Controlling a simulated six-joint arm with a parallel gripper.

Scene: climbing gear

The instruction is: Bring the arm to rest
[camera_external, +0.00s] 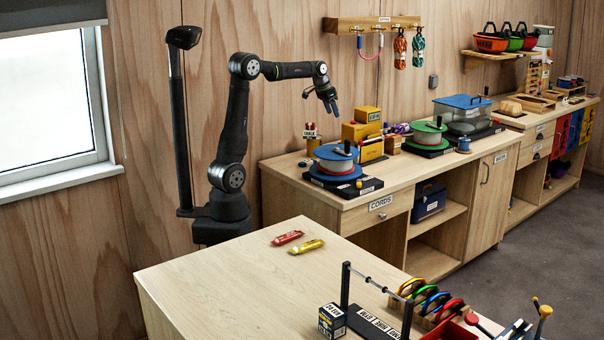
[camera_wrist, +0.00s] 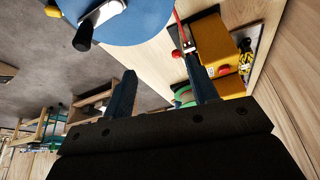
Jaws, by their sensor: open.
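My arm rises from its base beside the wall and reaches right over the wooden counter (camera_external: 300,185). My gripper (camera_external: 331,105) hangs in the air above the counter, near the yellow boxes. In the wrist view, my gripper's two dark blue fingers (camera_wrist: 160,90) stand well apart. I see nothing between them, so it is open and empty. A blue-topped spool (camera_external: 335,153) sits on the counter below my gripper; its blue disc also shows in the wrist view (camera_wrist: 130,22).
A yellow box (camera_external: 369,114) and a chalk can (camera_external: 311,133) stand on the counter near my gripper. A wall rack (camera_external: 372,24) with hanging cords is above. The front table (camera_external: 230,275) holds a red and a yellow tube, with open wood around them.

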